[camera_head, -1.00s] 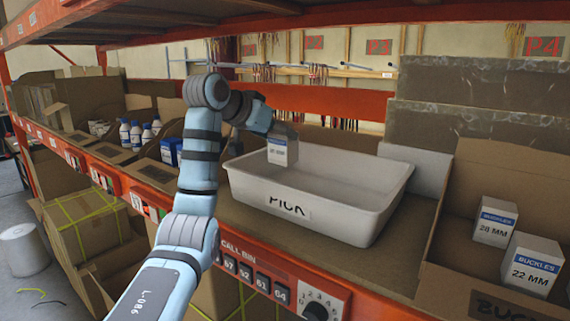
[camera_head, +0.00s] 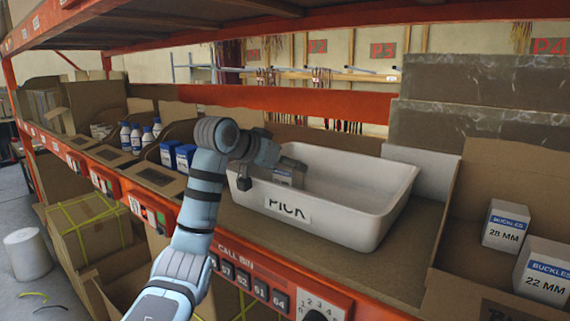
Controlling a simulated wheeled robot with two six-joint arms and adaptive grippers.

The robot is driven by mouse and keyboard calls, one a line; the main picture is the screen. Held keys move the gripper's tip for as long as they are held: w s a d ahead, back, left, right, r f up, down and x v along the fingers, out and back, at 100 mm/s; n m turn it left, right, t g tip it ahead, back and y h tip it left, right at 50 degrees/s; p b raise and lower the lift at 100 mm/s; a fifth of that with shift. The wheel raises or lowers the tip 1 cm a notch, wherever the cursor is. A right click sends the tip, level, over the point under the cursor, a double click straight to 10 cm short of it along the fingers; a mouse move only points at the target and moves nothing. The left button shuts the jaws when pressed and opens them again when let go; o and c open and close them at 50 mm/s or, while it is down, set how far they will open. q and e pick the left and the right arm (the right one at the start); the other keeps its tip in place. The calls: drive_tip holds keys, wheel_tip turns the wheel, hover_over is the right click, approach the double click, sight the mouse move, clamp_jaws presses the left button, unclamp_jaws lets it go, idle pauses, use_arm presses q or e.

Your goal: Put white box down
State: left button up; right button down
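The white box (camera_head: 291,174) with a dark-printed label is low inside the white bin marked PICK (camera_head: 350,232), near its left end. The bin's front wall hides the lower part of the box, so its contact with the floor cannot be seen. My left gripper (camera_head: 265,176) is over the bin's left end, just left of the box. One dark finger stands well apart from the box, so the gripper looks open; the other finger is mostly hidden. My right gripper is not in view.
Two white BUCKLES boxes (camera_head: 506,225) (camera_head: 542,270) stand in a cardboard carton (camera_head: 462,265) on the right. Blue boxes (camera_head: 185,157) and white bottles (camera_head: 136,137) are to the left. An orange shelf beam (camera_head: 320,101) runs behind the bin. The bin's right half is empty.

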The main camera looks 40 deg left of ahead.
use_arm(q)
drive_tip(key=shift+r, duration=0.1)
drive_tip(key=shift+s+r, duration=0.1)
drive_tip(key=shift+r, duration=0.2)
drive_tip(key=b+v, duration=0.2)
drive_tip(key=v, duration=1)
drive_tip(key=shift+s, duration=0.15)
drive_tip(key=shift+f, duration=0.1)
